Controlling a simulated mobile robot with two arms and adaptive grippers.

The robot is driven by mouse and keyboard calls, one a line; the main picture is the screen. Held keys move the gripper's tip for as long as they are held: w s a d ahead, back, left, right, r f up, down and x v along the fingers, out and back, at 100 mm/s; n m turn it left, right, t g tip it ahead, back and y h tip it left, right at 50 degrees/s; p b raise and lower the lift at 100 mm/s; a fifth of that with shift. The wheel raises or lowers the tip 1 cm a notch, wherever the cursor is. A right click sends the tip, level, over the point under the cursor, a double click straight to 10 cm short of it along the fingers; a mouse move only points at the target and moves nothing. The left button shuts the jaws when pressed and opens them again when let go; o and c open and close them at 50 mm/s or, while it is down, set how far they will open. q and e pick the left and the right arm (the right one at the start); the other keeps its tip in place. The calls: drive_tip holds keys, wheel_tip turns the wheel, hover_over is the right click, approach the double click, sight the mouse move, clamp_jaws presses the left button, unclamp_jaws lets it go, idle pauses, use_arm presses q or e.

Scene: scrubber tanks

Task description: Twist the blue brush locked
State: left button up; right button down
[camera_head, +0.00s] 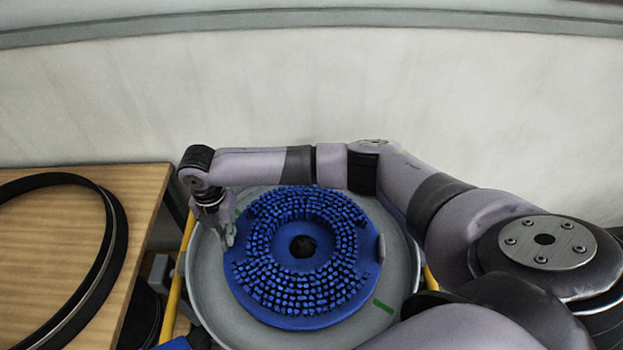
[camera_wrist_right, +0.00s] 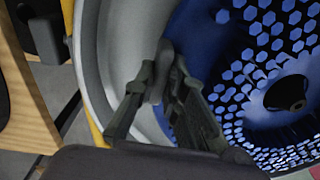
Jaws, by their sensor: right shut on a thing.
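The blue brush (camera_head: 300,321) is a round disc with rings of blue bristles and a dark centre hole. It lies bristles up in the round grey housing (camera_head: 206,293), and its blue surface also shows in the wrist view (camera_wrist_right: 200,38). A grey tab (camera_head: 381,248) stands on its right rim. My right gripper (camera_head: 229,238) reaches across from the right to the brush's left rim. In the wrist view its fingers (camera_wrist_right: 163,78) are shut on a similar grey tab there, largely hidden between them. My left gripper is not in view.
A wooden table (camera_head: 145,190) at the left holds a black ring (camera_head: 118,235). Yellow bars (camera_head: 172,308) flank the housing. A green mark (camera_head: 383,306) lies on the housing at lower right. A pale wall stands behind. My right arm spans the housing's far side.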

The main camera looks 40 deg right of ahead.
sight(238, 221)
drive_tip(key=shift+w+d+r, duration=0.1)
drive_tip(key=shift+w+d, duration=0.05)
drive_tip(key=shift+w, duration=0.05)
drive_tip(key=shift+w+d+m+p, duration=0.4)
drive_tip(key=shift+w+d+m, duration=0.45)
drive_tip(key=shift+d+m, duration=0.05)
drive_tip(key=shift+d, duration=0.1)
drive_tip(key=shift+w+d+m+p, duration=0.3)
drive_tip(key=shift+w+d+m, duration=0.25)
drive_tip(key=shift+d+m, duration=0.1)
drive_tip(key=shift+w+d+m, duration=0.25)
drive_tip(key=shift+d+m, duration=0.1)
drive_tip(key=shift+d, duration=0.05)
drive_tip(key=shift+d, duration=0.15)
drive_tip(key=shift+w+d+m+p, duration=0.3)
drive_tip(key=shift+d+m, duration=0.1)
drive_tip(key=shift+d, duration=0.2)
drive_tip(key=shift+w+d+m+p, duration=0.15)
drive_tip(key=shift+w+d+m, duration=0.2)
drive_tip(key=shift+d, duration=0.2)
drive_tip(key=shift+d, duration=0.15)
